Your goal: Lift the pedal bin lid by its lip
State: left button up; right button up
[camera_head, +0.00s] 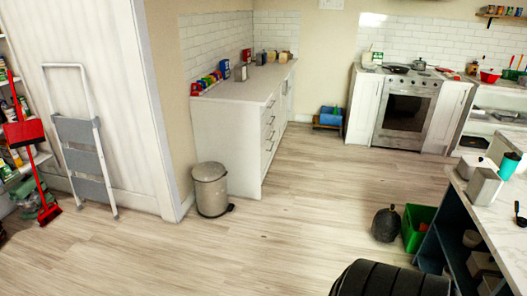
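The pedal bin (211,193) stands upright on the floor, left of the middle of the view. It is a grey-beige cylinder. Its domed lid (208,171) looks shut. A dark pedal (230,208) sticks out at its base on the right. The lip of the lid is too small to make out. Neither of my grippers is in view.
The bin stands between a wall corner and the end of a white cabinet (228,145). A folded step ladder (83,150) leans at the left. A dark round object (386,225) and green crate (416,222) stand right. The middle floor (270,240) is clear.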

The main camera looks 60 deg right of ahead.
aim_at(208, 171)
jog(key=z, duration=1.35)
jog(key=i+l+u, duration=0.1)
jog(key=i, duration=0.35)
